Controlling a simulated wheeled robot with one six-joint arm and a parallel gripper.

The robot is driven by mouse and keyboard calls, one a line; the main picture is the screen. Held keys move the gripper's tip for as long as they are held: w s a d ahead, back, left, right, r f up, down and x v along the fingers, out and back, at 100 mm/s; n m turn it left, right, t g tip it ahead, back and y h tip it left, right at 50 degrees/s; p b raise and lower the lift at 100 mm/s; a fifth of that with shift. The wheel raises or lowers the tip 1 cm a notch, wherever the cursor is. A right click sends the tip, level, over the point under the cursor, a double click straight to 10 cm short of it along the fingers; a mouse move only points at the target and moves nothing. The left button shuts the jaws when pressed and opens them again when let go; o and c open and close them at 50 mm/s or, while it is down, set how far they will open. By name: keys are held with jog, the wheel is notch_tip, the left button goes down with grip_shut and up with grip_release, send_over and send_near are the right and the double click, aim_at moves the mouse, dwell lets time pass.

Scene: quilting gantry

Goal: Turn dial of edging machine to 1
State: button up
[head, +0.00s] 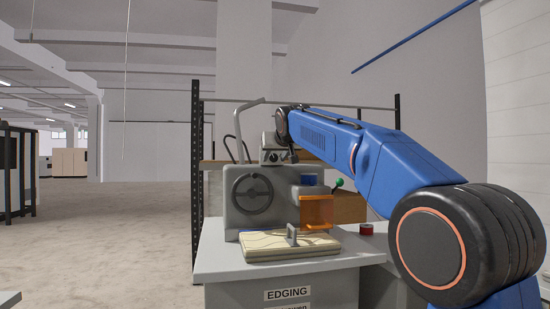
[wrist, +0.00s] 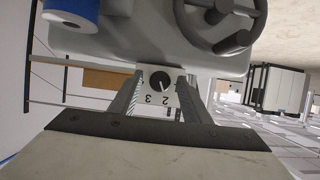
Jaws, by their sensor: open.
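The grey edging machine (head: 248,200) stands on a table in the head view; its body also fills the top of the wrist view (wrist: 145,40). In the wrist view its dial (wrist: 160,82) is a round black knob on a pale plate, with the figures 2 and 3 upside down below it. I see no figure 1, and the knob's exact setting is too small to read. My gripper (wrist: 158,92) is open, one finger on each side of the dial in this view. I cannot tell whether they touch it. In the head view my gripper (head: 274,152) is above the machine.
The machine has a handwheel (head: 252,193), an orange guard (head: 316,212) and a green-knobbed lever (head: 338,183). A cream fabric stack (head: 275,251) lies in front on the grey table (head: 215,262). A red roll (head: 366,229) sits at right. Shelving stands behind; open floor is left.

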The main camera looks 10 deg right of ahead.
jog(key=c, duration=1)
jog(key=n+h, duration=0.2)
jog(key=n, duration=0.1)
jog(key=shift+a+n, duration=0.25)
jog(key=shift+n, duration=0.05)
jog(key=shift+f+n+t+h, duration=0.15)
jog(key=shift+n+t+h, duration=0.35)
jog(key=shift+n+h, duration=0.9)
jog(key=shift+n, duration=0.3)
